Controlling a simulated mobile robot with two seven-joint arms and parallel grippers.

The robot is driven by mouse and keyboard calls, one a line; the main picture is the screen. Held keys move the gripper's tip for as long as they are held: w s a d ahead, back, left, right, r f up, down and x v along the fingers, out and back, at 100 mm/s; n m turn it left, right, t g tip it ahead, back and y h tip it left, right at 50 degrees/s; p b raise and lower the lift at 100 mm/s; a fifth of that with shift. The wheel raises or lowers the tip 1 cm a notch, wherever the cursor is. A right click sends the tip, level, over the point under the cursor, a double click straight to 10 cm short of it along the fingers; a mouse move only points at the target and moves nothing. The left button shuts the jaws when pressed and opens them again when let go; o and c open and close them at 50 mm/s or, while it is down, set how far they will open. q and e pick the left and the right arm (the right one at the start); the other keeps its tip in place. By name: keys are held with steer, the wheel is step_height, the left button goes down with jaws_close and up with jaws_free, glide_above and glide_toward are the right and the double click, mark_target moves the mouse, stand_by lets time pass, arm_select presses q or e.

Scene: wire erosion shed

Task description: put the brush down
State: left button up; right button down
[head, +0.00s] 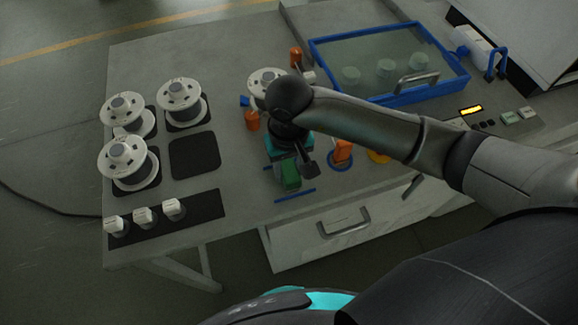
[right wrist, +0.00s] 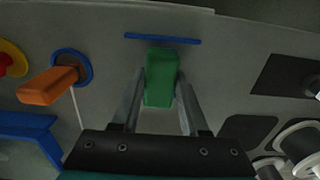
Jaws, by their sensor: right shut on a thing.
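A green block-shaped thing (head: 291,174), which I take to be the brush, is between the fingers of my right gripper (head: 289,183). My right gripper is shut on it over the front part of the bench. In the right wrist view the green brush (right wrist: 161,77) shows between both fingers. Its bristles are not visible. A thin blue strip (head: 295,195) lies on the bench just in front of it. I cannot tell whether the brush touches the bench. My left gripper is not in view.
White spools (head: 122,156) stand on dark pads at the left, with one empty pad (head: 195,155). An orange-handled thing (head: 342,152) on a blue ring stands right of the brush. A blue-rimmed tank (head: 330,72) is behind. A drawer (head: 345,224) is below the front edge.

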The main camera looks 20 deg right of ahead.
mark_target(289, 169)
steer(key=c, duration=0.9)
jaws_free()
steer(key=shift+f, duration=0.15)
steer(key=o, duration=0.5)
step_height(289, 169, up, 12)
steer(key=shift+r, duration=0.25)
